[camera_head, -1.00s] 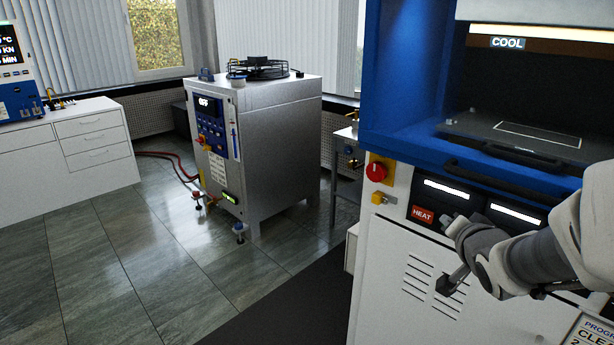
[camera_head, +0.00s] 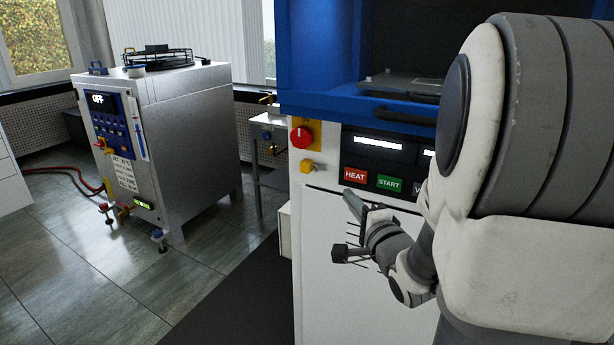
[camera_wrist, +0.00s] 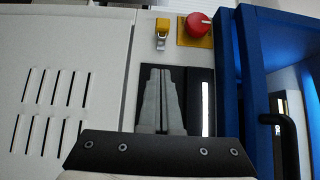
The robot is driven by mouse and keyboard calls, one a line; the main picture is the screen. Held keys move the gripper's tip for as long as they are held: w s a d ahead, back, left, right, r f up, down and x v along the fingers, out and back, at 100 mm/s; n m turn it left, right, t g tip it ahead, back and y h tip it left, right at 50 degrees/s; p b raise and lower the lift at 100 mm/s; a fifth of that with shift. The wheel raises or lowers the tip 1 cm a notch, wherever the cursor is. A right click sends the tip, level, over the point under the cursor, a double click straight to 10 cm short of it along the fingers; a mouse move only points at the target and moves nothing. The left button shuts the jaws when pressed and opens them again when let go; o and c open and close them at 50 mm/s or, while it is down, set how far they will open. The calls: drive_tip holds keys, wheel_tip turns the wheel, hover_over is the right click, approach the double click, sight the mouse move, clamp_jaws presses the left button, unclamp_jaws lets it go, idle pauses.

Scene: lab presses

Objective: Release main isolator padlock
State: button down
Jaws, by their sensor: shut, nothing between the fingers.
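The yellow padlock (camera_head: 308,166) hangs on the press's white front below the red isolator knob (camera_head: 301,138), which has a yellow backing plate. In the wrist view the padlock (camera_wrist: 162,27) is at the top with a pale metal part beside it, left of the red knob (camera_wrist: 199,23). My gripper (camera_head: 348,195) is shut and empty, in front of the press, lower and to the right of the padlock in the head view. In the wrist view my gripper (camera_wrist: 162,72) overlaps the dark control panel, apart from the padlock. Fine padlock detail is too small to tell.
HEAT (camera_head: 355,176) and START (camera_head: 390,184) buttons lie right of the padlock. The blue press frame (camera_head: 320,70) rises above. A grey cabinet unit (camera_head: 190,140) with red hoses stands left, beyond open floor. My arm hides the press's right side.

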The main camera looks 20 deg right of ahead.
drive_tip(key=p, duration=0.6)
approach(312, 167)
drive_tip(key=w+d, duration=0.2)
drive_tip(key=d, duration=0.1)
drive_tip(key=w, duration=0.1)
drive_tip(key=w+a, duration=0.1)
drive_tip(key=w, duration=0.1)
drive_tip(key=shift+a+f+b, duration=0.1)
drive_tip(key=shift+a+b, duration=0.2)
drive_tip(key=shift+a, duration=0.05)
drive_tip(key=shift+w+a, duration=0.3)
drive_tip(key=shift+w, duration=0.1)
